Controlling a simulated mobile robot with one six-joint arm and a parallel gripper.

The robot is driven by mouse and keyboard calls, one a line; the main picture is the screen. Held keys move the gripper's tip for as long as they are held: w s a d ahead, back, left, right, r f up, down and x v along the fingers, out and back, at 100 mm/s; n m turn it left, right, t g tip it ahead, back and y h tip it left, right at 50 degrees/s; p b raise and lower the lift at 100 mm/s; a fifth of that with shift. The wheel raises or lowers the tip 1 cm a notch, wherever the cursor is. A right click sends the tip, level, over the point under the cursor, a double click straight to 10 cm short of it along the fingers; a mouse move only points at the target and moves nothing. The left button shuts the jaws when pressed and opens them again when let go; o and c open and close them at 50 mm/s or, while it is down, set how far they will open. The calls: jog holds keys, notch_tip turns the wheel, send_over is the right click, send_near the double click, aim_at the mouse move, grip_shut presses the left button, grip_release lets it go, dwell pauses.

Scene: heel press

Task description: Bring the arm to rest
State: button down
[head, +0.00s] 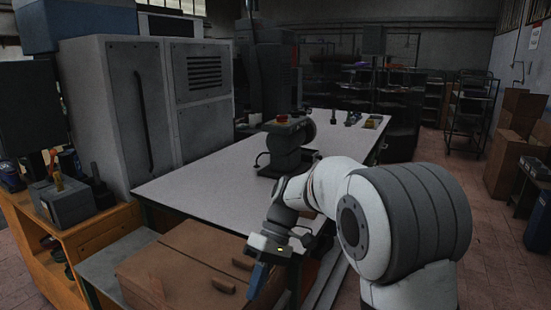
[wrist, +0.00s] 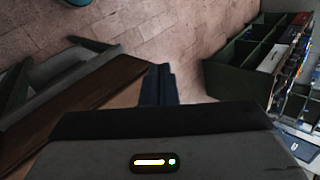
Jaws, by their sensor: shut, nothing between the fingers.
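My arm reaches in from the right of the head view, white with grey joints. My gripper (head: 257,282) hangs low at its end, its dark blue fingers pointing down in front of the brown cartons. In the wrist view the gripper fingers (wrist: 160,84) are together with nothing between them. The tiled floor shows beyond them. A dark grey machine with a red top (head: 283,140) stands on the table (head: 200,190) behind my arm; my arm partly hides the table's right side.
Brown cartons (head: 185,270) lie near the gripper at the table's front end. A grey cabinet (head: 115,110) and an orange bench (head: 100,235) stand left. A green compartment bin (wrist: 240,65) is at right in the wrist view. Open floor (head: 425,165) lies right of the table.

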jog(key=s+d+m+t+h, duration=0.2)
jog(key=s+d+m+t, duration=0.2)
jog(key=s+d, duration=0.3)
jog(key=s+d+f+m+t+h, duration=0.1)
jog(key=s+d+m+t, duration=0.4)
jog(key=d, duration=0.7)
jog(key=shift+s+d+m+h, duration=0.2)
jog(key=shift+s+m+h, duration=0.1)
jog(key=shift+s+h, duration=0.5)
